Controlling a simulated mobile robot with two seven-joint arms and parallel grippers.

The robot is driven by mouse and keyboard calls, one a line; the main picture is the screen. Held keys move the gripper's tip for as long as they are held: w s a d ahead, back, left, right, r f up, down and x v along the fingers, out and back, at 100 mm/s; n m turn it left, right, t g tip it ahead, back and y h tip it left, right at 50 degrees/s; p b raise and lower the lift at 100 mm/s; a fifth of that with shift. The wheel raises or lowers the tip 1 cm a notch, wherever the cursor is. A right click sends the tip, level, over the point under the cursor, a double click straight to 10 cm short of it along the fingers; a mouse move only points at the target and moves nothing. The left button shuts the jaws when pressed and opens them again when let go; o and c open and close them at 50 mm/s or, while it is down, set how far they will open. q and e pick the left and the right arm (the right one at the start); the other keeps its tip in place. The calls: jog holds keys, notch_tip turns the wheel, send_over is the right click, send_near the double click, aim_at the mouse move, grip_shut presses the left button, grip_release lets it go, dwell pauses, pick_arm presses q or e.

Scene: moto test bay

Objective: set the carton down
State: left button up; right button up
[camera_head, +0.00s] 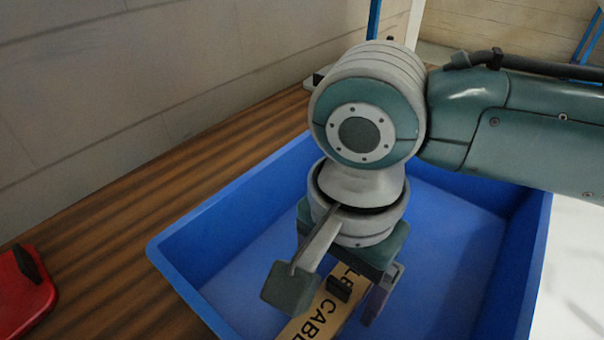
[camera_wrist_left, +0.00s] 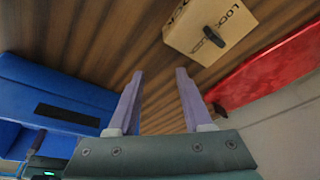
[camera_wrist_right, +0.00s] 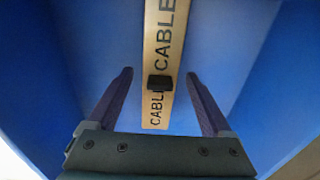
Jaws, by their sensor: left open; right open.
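A tan carton marked CABLE (camera_head: 322,316) with a black grip on top is inside the blue crate (camera_head: 190,286), partly hidden by my right arm. My right gripper (camera_wrist_right: 159,75) points down into the crate. Its fingers are open on either side of the CABLE carton (camera_wrist_right: 165,30), with gaps to it in the right wrist view. I cannot tell whether the carton touches the crate floor. My left gripper (camera_wrist_left: 160,72) is open and empty; it does not show in the head view. A second tan carton marked LOCK (camera_wrist_left: 190,43) sits beyond its fingertips on the wooden surface.
The crate stands on a brown wooden table (camera_head: 110,215), with a pale wall (camera_head: 150,70) behind. A red object (camera_head: 24,288) with a black part lies at the left; red also shows in the left wrist view (camera_wrist_left: 270,80). The wood left of the crate is mostly clear.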

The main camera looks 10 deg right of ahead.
aim_at(339, 284)
notch_tip(339, 284, up, 10)
jog(key=p, duration=0.2)
jog(key=shift+r+p, duration=0.2)
jog(key=shift+p, duration=0.2)
jog(key=shift+r, duration=0.45)
